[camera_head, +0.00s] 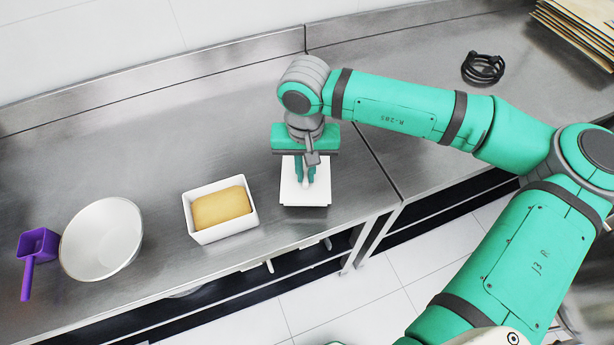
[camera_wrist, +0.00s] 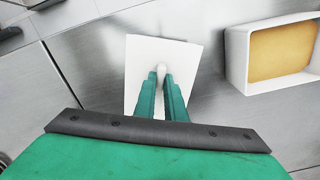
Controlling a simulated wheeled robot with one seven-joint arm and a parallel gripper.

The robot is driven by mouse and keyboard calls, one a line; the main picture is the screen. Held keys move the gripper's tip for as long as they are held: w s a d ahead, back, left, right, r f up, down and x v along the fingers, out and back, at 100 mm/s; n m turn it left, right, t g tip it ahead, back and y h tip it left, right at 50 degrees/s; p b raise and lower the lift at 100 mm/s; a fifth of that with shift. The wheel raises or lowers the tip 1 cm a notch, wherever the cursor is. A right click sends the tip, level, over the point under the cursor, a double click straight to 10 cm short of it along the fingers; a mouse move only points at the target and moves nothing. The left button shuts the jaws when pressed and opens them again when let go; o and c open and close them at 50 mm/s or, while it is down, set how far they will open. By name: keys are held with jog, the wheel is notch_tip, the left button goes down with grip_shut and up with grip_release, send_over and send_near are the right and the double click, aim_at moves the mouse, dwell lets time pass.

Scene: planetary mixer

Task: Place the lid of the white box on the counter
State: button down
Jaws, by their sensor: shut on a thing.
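The white lid (camera_head: 293,193) is a flat square plate with a small knob. My gripper (camera_head: 305,178) points down at its middle, and its fingers are shut on the knob. The lid also shows in the wrist view (camera_wrist: 186,52), with the knob between my two green fingers (camera_wrist: 162,85). The lid is at the front part of the counter (camera_head: 330,100); I cannot tell whether it touches the surface. The white box (camera_head: 226,233) stands open to the left of the lid, with a yellow-tan block inside. It shows at the upper right in the wrist view (camera_wrist: 237,62).
A white bowl (camera_head: 101,240) and a purple scoop (camera_head: 37,250) are left of the box. A black ringed object (camera_head: 483,68) and stacked brown boards (camera_head: 580,30) are at the back right. The counter behind the box and lid is clear. The front edge is close to the lid.

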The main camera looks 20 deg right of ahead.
aim_at(307, 173)
jog(key=shift+w+d+f, duration=0.1)
jog(key=shift+f, duration=0.85)
jog(key=shift+w+d+f, duration=0.1)
jog(key=shift+f, duration=0.85)
jog(key=shift+f, duration=0.1)
jog(key=c, duration=1.8)
grip_release()
